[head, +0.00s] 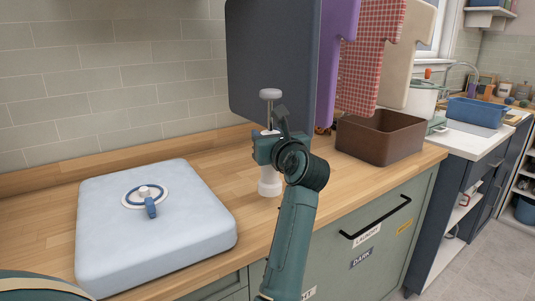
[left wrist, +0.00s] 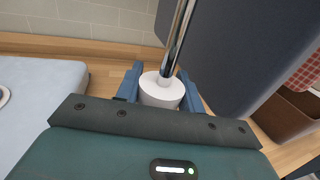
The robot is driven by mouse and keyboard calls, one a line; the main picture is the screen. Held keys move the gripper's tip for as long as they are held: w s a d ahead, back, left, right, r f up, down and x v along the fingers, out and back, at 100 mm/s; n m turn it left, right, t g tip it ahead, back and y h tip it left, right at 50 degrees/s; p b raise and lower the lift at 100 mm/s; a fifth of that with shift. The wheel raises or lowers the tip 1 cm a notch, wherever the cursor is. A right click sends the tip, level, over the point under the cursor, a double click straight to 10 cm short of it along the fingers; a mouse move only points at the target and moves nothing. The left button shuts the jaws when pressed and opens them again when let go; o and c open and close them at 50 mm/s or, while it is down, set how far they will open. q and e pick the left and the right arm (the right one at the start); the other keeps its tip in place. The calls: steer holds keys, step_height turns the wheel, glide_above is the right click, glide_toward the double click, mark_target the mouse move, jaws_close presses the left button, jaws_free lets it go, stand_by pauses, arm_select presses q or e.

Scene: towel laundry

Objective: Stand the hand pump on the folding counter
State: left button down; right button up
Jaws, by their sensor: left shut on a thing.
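The hand pump (head: 270,183) has a white body, a thin metal rod and a light grey handle on top. It is upright over the wooden folding counter (head: 215,153), with its base at or very near the surface; I cannot tell whether it touches. My left gripper (head: 266,150) is shut around the pump's white body, below the rod. In the left wrist view the blue fingers (left wrist: 160,88) sit on either side of the white pump top (left wrist: 161,91). My right gripper is not in view.
A puffy pale blue bag (head: 190,235) with a round valve (head: 147,194) lies on the counter at left. A dark grey towel (head: 265,55) and other cloths hang close behind the pump. A brown bin (head: 382,139) stands at right. Bare counter lies between bag and pump.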

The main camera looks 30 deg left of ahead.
arm_select(q)
steer(key=shift+f, duration=1.8)
steer(key=shift+f+b, duration=0.15)
steer(key=shift+b, duration=0.15)
steer(key=c, duration=0.9)
jaws_free()
steer(key=shift+f, duration=0.1)
steer(key=shift+r, duration=0.2)
